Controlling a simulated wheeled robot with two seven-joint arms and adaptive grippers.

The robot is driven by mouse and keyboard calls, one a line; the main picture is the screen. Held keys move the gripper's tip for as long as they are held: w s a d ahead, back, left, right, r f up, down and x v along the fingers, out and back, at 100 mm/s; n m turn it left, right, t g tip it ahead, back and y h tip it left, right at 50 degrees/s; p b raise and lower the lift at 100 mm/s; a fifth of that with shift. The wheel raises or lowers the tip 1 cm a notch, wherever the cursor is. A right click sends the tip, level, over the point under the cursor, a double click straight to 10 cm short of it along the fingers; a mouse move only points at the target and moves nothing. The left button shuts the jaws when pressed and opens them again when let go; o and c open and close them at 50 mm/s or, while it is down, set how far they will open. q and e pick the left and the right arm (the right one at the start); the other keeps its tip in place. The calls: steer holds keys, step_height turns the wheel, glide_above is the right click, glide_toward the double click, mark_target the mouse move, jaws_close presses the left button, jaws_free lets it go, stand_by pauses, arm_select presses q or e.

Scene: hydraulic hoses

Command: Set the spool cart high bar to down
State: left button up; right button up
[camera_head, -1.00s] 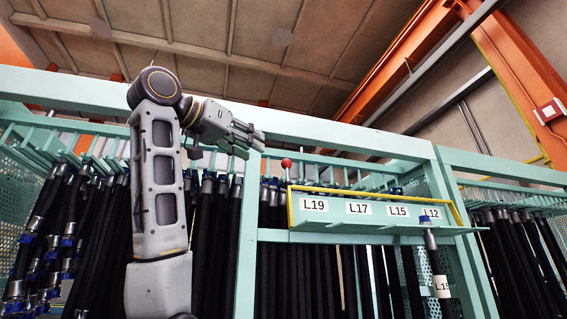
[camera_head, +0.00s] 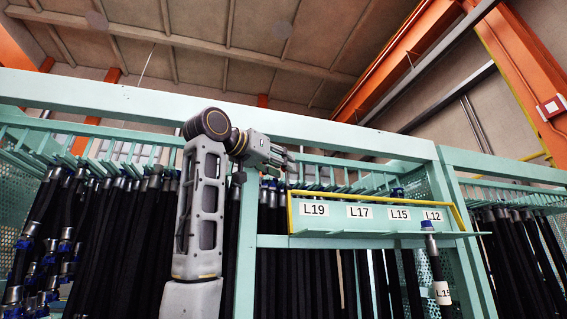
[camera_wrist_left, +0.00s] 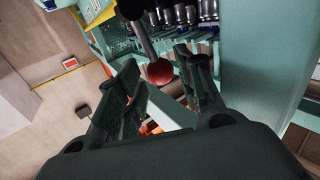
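The red ball knob (camera_wrist_left: 159,72) on a dark rod (camera_wrist_left: 144,38) shows in the left wrist view, and I take it as the high bar's handle. My left gripper (camera_head: 286,160) is raised beside the upper left end of the yellow-edged label panel (camera_head: 378,212) in the head view. In the left wrist view its fingers (camera_wrist_left: 158,66) are spread, with the ball showing between their tips. I see no clear contact. The ball is hidden in the head view, behind the gripper. My right gripper is not in view.
The green rack frame (camera_head: 335,139) runs across above the hoses, with a post (camera_head: 246,245) close to my left arm. Black hoses (camera_head: 105,235) hang in rows. A hose (camera_head: 436,266) hangs at the panel's right end.

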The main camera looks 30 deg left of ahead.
arm_select(q)
steer(key=shift+w, duration=0.8)
steer(key=shift+d, duration=0.1)
jaws_close()
